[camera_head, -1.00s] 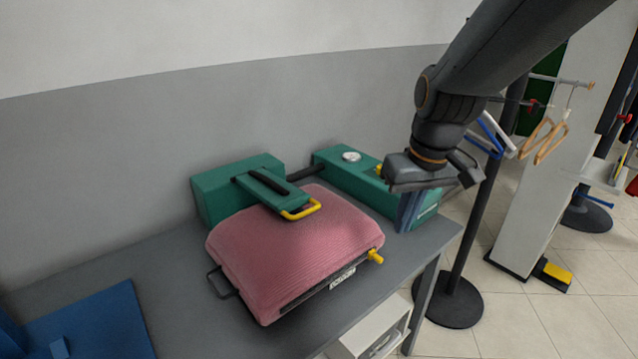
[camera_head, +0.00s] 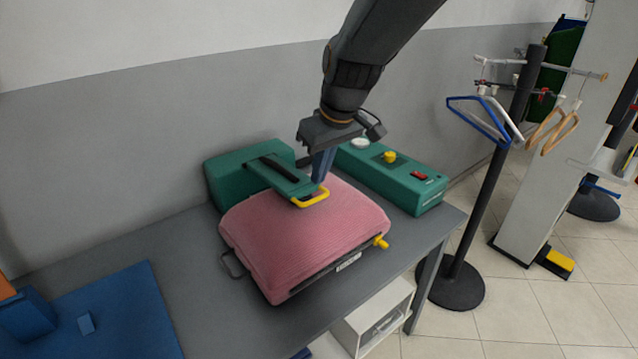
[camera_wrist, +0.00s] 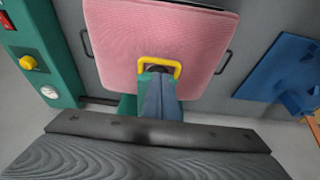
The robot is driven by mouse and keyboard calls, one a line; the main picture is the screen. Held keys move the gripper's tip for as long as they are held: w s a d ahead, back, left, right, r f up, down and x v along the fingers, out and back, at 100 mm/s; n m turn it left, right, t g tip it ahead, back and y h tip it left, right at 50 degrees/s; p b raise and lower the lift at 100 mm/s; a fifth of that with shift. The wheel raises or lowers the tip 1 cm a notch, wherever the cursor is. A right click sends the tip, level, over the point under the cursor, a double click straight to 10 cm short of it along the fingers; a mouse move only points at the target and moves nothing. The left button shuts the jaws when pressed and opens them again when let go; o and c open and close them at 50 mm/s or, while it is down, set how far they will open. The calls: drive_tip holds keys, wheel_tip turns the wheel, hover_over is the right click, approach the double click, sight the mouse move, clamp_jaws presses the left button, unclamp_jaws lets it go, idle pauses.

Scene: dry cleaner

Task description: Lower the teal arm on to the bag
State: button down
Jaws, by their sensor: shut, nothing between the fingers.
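The teal arm (camera_head: 280,181) reaches out from a teal block (camera_head: 230,172) over the pink bag (camera_head: 305,232) and ends in a yellow loop handle (camera_head: 312,198). The bag lies on the grey table, and the handle appears at or just above its top; I cannot tell whether they touch. My gripper (camera_head: 320,178) is shut and empty, its blue fingers pointing down at the handle. In the wrist view, the finger tips (camera_wrist: 158,84) overlap the yellow handle (camera_wrist: 160,63) in front of the pink bag (camera_wrist: 190,38). Contact with the handle is unclear.
A teal control box (camera_head: 405,180) with a yellow knob and red switch stands right of the bag. A yellow knob (camera_head: 381,242) sticks out at the bag's front right corner. A blue mat (camera_head: 110,310) lies at left. A hanger stand (camera_head: 480,210) is at right.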

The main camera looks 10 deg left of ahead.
drive_tip(key=shift+s+d+p+x, duration=0.1)
drive_tip(key=shift+d+p+x, duration=0.1)
drive_tip(key=shift+x, duration=0.55)
drive_tip(key=shift+s+d+p+x, duration=0.1)
drive_tip(key=shift+p+x, duration=0.15)
drive_tip(key=shift+x, duration=0.5)
drive_tip(key=shift+s+d+p+x, duration=0.1)
drive_tip(key=shift+p+x, duration=0.1)
drive_tip(key=shift+x, duration=0.55)
drive_tip(key=shift+f, duration=0.2)
drive_tip(key=f+b, duration=0.1)
drive_tip(key=f, duration=0.1)
drive_tip(key=f+b, duration=0.2)
drive_tip(key=shift+s+d, duration=0.2)
drive_tip(key=shift+d, duration=0.05)
drive_tip(key=shift+r, duration=0.1)
